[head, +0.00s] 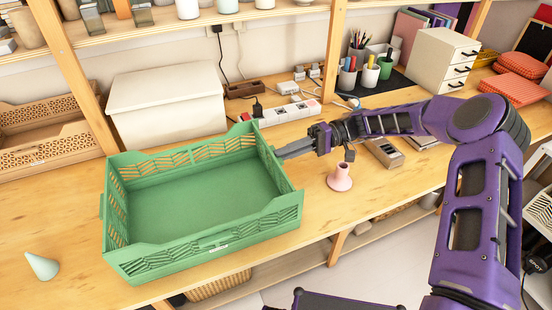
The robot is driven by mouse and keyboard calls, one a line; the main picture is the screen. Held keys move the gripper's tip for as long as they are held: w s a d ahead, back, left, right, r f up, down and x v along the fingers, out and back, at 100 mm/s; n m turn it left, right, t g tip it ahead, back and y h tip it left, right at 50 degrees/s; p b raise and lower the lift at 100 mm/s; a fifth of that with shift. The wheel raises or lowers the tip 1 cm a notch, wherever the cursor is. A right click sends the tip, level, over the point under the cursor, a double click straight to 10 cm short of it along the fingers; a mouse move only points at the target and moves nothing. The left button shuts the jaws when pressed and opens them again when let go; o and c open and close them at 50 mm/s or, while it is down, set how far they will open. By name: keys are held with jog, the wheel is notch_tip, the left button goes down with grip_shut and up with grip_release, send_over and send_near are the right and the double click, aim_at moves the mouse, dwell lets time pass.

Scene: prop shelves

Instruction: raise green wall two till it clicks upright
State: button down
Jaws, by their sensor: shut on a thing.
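A green crate (196,204) with slotted walls stands on the wooden bench. Its back, left and front walls stand up around an empty floor. The right wall (278,170) is seen nearly edge-on, so I cannot tell whether it is fully upright. My gripper (281,152) reaches in from the right, with its grey fingers at the top edge of this right wall. It is shut on that wall, though the fingers' contact is small in view. No marking shows which wall is number two.
A pink vase (339,178) stands close to the right of the crate, below my arm. A cream box (168,106) and a power strip (290,113) lie behind.

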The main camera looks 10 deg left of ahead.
jog(key=shift+w+d+f+b, duration=0.3)
jog(key=shift+w+d+b, duration=0.15)
jog(key=shift+d, duration=0.2)
jog(key=shift+d+f, duration=0.1)
jog(key=shift+f, duration=0.05)
jog(key=c, duration=0.9)
grip_release()
jog(key=shift+r, duration=0.2)
